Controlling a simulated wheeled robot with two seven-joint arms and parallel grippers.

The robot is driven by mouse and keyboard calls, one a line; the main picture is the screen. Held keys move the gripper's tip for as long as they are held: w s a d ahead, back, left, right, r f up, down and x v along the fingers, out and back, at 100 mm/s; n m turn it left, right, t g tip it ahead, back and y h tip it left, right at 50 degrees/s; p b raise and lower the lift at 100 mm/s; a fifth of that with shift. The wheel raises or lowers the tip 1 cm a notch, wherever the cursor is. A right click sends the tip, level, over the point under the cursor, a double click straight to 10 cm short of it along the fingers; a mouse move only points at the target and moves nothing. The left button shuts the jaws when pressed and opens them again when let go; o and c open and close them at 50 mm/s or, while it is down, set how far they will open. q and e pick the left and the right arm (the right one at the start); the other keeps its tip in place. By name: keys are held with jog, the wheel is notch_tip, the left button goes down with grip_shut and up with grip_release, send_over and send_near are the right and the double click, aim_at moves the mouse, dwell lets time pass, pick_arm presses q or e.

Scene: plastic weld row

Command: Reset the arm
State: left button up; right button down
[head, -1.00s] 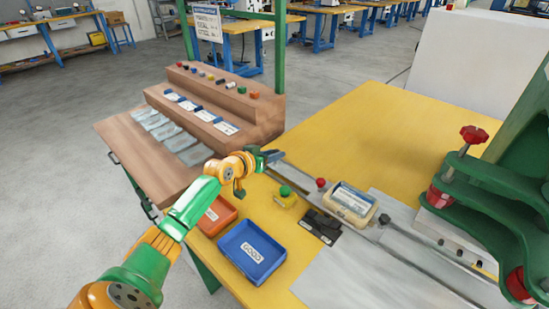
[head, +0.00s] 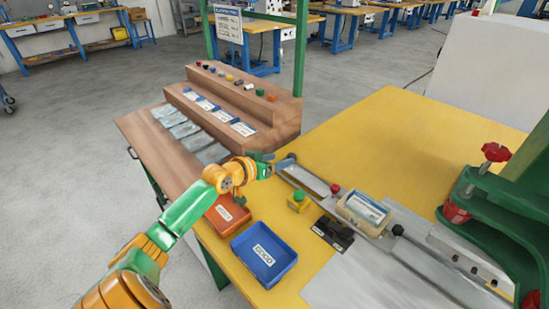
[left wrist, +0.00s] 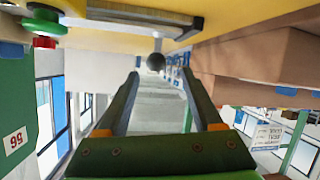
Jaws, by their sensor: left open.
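My left arm comes in from the lower left in the head view. Its gripper (head: 272,162) is over the yellow table, near the left end of the metal rail and right of the stepped wooden rack. In the left wrist view the two fingers (left wrist: 158,95) are spread apart with nothing between them. That view looks upside down. A dark round knob (left wrist: 155,62) shows beyond the fingertips. My right gripper does not show in either view.
The blue GOOD tray (head: 263,256) and the orange tray (head: 222,214) lie near the table's front left edge. A small box (head: 362,213) sits on the rail. The wooden rack (head: 245,112) stands behind left. A green press (head: 490,205) stands right. The yellow table's (head: 395,135) far part is clear.

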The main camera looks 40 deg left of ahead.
pick_arm(q)
jog(key=shift+v, duration=1.1)
